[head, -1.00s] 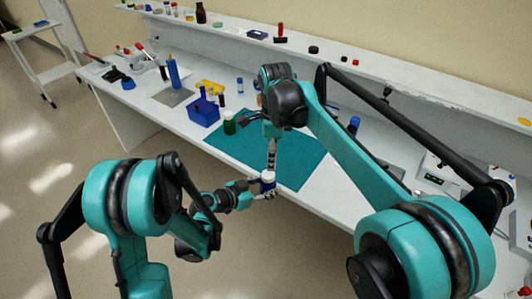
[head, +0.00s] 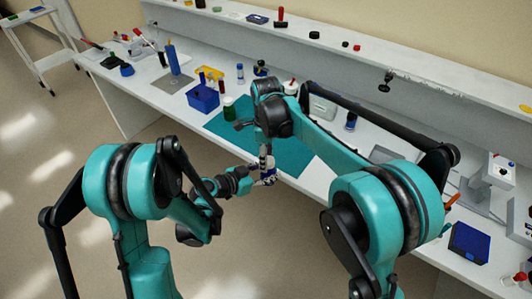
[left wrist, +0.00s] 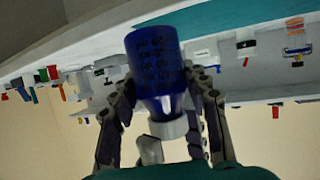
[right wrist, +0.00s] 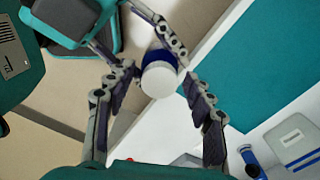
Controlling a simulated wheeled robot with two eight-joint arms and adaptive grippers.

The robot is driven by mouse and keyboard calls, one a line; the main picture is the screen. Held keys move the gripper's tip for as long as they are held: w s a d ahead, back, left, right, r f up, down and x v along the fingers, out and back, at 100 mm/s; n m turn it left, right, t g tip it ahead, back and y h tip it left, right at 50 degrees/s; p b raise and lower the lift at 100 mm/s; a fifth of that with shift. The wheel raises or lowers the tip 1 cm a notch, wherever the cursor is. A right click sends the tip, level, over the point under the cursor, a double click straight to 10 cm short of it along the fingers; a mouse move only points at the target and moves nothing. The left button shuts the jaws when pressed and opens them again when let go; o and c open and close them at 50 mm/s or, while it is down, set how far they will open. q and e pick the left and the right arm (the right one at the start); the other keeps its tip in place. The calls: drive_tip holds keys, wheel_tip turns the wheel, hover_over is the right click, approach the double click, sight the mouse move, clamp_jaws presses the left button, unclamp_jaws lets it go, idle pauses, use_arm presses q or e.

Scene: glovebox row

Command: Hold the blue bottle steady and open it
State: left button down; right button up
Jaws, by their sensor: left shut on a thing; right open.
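The blue bottle with dark print (left wrist: 155,55) is between the fingers of my left gripper (left wrist: 164,85), which is shut on it. Its white cap (left wrist: 167,130) also shows in the right wrist view (right wrist: 159,79), facing that camera, with a blue strip of the bottle behind it. In the head view the bottle (head: 268,179) is small and partly hidden by fingers, off the front edge of the bench. My right gripper (right wrist: 160,80) is open, its fingers on either side of the cap with gaps showing. I cannot tell how deep the cap sits between them.
A teal mat (head: 290,157) lies on the white bench beyond the grippers. A blue bin (head: 203,98) and a green bottle (head: 228,108) stand by its left side. A dark blue box (head: 469,243) is at the right. Floor is clear in front of the bench.

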drive_tip(key=c, duration=1.2)
